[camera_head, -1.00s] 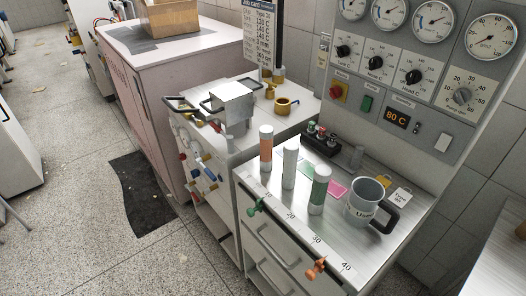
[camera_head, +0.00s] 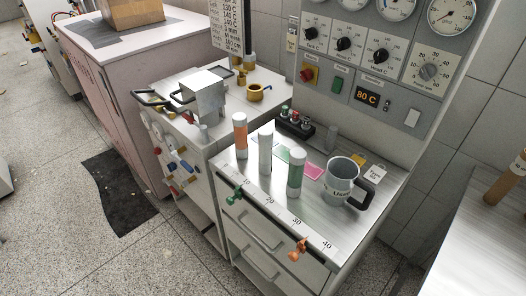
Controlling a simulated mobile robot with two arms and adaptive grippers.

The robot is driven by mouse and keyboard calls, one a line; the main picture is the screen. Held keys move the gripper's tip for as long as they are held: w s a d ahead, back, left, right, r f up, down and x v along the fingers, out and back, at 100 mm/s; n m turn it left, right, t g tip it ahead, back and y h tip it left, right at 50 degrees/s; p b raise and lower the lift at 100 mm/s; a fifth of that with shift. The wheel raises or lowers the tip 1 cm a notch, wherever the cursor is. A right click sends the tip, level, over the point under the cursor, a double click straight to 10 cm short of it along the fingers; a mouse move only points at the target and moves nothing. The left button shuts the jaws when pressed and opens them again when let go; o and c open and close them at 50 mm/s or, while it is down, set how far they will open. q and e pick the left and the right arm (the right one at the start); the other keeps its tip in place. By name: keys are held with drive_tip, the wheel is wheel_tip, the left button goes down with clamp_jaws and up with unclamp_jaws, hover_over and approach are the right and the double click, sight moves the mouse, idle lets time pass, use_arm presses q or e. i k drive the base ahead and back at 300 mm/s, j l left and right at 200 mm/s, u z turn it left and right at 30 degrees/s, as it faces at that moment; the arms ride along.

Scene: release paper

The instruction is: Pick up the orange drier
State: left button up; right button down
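A white cylinder with an orange band (camera_head: 240,137), the likely orange drier, stands upright on the metal top of a drawer cabinet (camera_head: 345,232). A plain white cylinder (camera_head: 265,150) stands to its right, and a green-banded cylinder (camera_head: 296,172) stands further right, nearer the front edge. The three stand apart. Neither of my grippers shows in the head view.
A grey mug (camera_head: 341,180) with a black handle stands right of the cylinders. A pink card (camera_head: 314,172) lies behind the green-banded one. A gauge panel (camera_head: 375,60) rises behind. Green (camera_head: 235,196) and orange (camera_head: 299,248) clamps sit at the front edge.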

sight(239, 121)
drive_tip(key=u, duration=2.2)
drive_tip(key=z, duration=2.1)
drive_tip(key=k+j+u, duration=0.15)
drive_tip(key=j, duration=0.2)
drive_tip(key=k+j+u, duration=0.1)
drive_tip(key=j, duration=0.25)
drive_tip(key=k+j+u, duration=0.15)
drive_tip(key=j, duration=0.2)
drive_tip(key=k+j+u, duration=0.1)
drive_tip(key=j, duration=0.3)
